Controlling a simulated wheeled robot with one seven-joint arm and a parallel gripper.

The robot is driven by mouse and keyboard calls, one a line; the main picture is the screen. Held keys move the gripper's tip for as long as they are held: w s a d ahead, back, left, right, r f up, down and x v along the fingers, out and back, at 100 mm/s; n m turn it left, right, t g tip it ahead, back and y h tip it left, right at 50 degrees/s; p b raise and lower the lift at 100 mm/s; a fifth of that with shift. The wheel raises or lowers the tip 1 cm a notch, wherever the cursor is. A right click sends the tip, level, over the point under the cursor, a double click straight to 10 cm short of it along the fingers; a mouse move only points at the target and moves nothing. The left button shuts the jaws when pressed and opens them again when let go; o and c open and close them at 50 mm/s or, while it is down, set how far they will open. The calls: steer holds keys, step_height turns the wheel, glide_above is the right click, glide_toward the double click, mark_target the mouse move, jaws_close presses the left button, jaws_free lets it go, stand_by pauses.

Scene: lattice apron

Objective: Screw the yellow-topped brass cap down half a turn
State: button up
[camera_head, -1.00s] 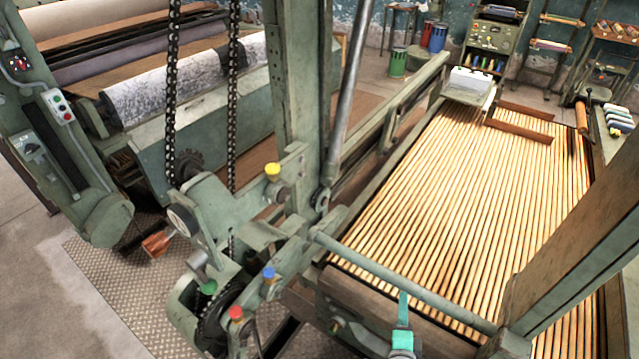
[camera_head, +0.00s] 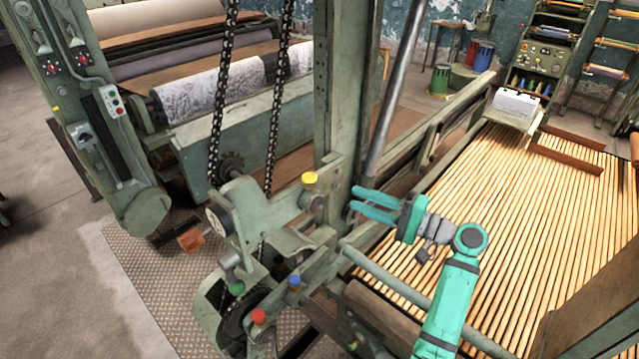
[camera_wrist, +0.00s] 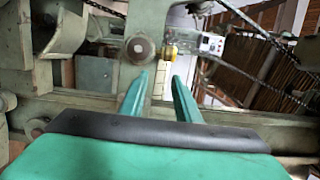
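The yellow-topped brass cap (camera_head: 310,178) sits on the green machine frame, left of the upright post in the head view. In the wrist view the yellow cap (camera_wrist: 171,50) shows small, beyond and just above the fingertips. My gripper (camera_head: 358,204) is teal, open and empty, with its two fingers pointing left toward the cap. A clear gap lies between the fingertips and the cap. In the wrist view the two fingers (camera_wrist: 160,75) stand apart with nothing between them.
Blue (camera_head: 295,281), red (camera_head: 258,317) and green (camera_head: 236,288) topped caps sit lower on the same machine. The upright post (camera_head: 340,90) stands close beside the fingers. Chains (camera_head: 219,100) hang to the left. The slatted bed (camera_head: 530,220) lies to the right.

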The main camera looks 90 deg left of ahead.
mark_target(316, 183)
steer(key=shift+n+g+h, duration=0.4)
steer(key=shift+n+h, duration=0.1)
steer(key=shift+h, duration=0.4)
steer(key=x, duration=0.4)
steer(key=r+x, duration=0.1)
steer(key=x, duration=0.3)
steer(key=r+x, duration=0.1)
steer(key=x, duration=0.2)
steer(key=shift+s+d, duration=0.15)
steer(key=shift+s, duration=0.35)
jaws_close()
